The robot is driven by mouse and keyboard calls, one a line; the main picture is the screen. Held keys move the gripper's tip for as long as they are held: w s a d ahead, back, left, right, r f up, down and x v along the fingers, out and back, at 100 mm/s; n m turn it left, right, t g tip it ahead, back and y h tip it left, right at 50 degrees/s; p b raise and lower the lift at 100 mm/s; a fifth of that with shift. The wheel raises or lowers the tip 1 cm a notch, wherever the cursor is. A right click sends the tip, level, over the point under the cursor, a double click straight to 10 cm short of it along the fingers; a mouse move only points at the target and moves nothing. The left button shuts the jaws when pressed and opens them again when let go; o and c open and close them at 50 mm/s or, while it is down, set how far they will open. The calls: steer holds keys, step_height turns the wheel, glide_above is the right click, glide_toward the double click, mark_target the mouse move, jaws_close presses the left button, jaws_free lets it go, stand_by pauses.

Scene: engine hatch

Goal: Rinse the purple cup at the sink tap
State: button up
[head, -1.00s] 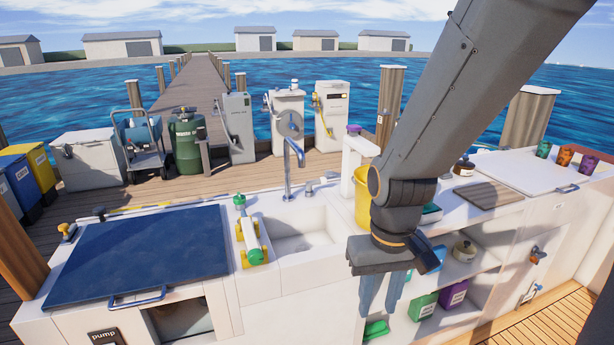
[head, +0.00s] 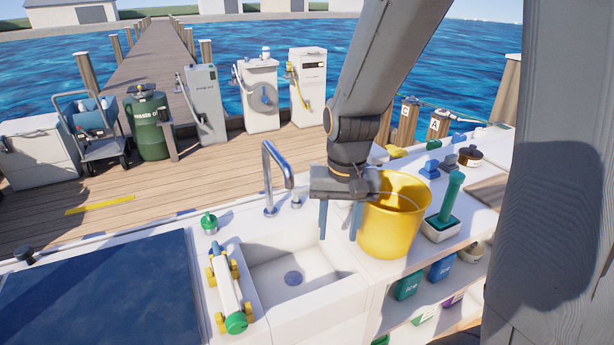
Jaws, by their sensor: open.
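The purple cup does not show in this view. The sink (head: 330,262) is a white basin with a dark drain, set in the counter at centre. The silver tap (head: 268,165) stands behind it, its spout curving over the basin, with a small lever at its right. My gripper (head: 340,228) points down over the right side of the sink, just left of the yellow bucket (head: 384,232). Its two blue-grey fingers are apart with nothing between them. Whether a finger touches the bucket I cannot tell.
A dark blue hatch lid (head: 100,295) covers the left counter. A green-handled brush (head: 449,200) stands right of the bucket. A large grey upright (head: 560,110) blocks the right side.

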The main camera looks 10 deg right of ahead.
steer(key=w+r+m+p, duration=0.2)
steer(key=w+m+p, duration=0.3)
steer(key=w, duration=0.8)
steer(key=m+t+p, duration=0.2)
steer(key=m+p, duration=0.2)
steer(key=m, duration=0.4)
glide_above(308, 187)
steer(key=s, duration=0.1)
steer(key=f, duration=0.1)
steer(key=shift+s+p+x, duration=0.15)
steer(key=shift+p+x, duration=0.3)
steer(key=shift+x, duration=1.4)
steer(key=shift+s+p+x, duration=0.2)
steer(key=shift+p+x, duration=0.25)
steer(key=shift+x, duration=1.35)
steer(key=shift+d+f, duration=0.1)
jaws_close()
